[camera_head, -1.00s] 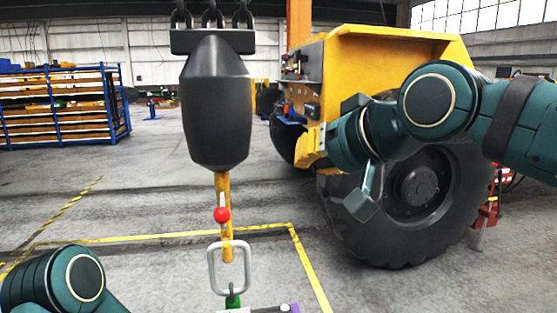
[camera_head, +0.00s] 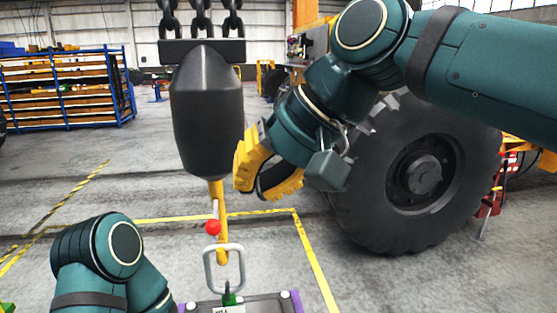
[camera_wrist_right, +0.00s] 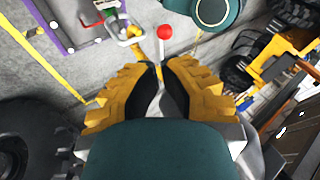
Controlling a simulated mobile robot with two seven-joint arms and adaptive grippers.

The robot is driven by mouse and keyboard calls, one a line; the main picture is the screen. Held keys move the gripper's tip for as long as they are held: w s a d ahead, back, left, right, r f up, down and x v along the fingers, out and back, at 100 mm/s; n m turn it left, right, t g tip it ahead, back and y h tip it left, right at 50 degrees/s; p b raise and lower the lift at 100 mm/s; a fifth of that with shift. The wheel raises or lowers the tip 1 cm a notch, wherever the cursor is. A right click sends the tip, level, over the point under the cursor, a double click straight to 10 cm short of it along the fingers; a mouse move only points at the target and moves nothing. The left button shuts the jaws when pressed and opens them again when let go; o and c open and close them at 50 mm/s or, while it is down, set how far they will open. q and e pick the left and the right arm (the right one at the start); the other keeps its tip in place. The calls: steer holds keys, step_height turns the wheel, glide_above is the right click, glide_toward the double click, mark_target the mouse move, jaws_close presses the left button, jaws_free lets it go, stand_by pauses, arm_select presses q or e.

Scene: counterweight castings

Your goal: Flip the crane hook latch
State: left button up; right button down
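The crane hook block (camera_head: 208,110) is a dark tapered body hanging from chains. Below it hangs the yellow hook (camera_head: 222,240), with a pale latch lever ending in a red ball (camera_head: 213,227). A grey lifting ring (camera_head: 224,268) is at the hook's lower end. My right gripper (camera_head: 252,188) has yellow ribbed fingers and is to the right of the hook, above the red ball in the picture. In the right wrist view the fingers (camera_wrist_right: 160,66) are apart with nothing between them; the red ball (camera_wrist_right: 165,32) shows just beyond their tips. My left gripper is out of view.
A dark casting with purple corners (camera_head: 290,298) is under the ring. A large vehicle tyre (camera_head: 425,170) stands behind on the right. A blue rack (camera_head: 70,90) is at the far left. The floor around the hook is open, with yellow lines.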

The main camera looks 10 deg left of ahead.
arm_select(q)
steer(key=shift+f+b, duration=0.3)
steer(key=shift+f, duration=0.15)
arm_select(e)
steer(key=x, duration=0.7)
arm_select(q)
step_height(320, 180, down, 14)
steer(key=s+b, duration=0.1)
steer(key=b, duration=1.2)
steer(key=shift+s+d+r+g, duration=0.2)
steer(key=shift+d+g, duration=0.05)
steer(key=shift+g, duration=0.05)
arm_select(e)
step_height(320, 180, down, 7)
steer(key=n+t+y, duration=0.2)
steer(key=t, duration=0.2)
steer(key=shift+w+a, duration=0.15)
steer(key=shift+w, duration=0.25)
steer(key=shift+f, duration=0.2)
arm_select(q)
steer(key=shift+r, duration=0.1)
arm_select(e)
steer(key=shift+r, duration=0.1)
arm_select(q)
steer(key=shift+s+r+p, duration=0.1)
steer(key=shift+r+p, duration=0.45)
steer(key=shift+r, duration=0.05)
arm_select(e)
steer(key=shift+r, duration=0.75)
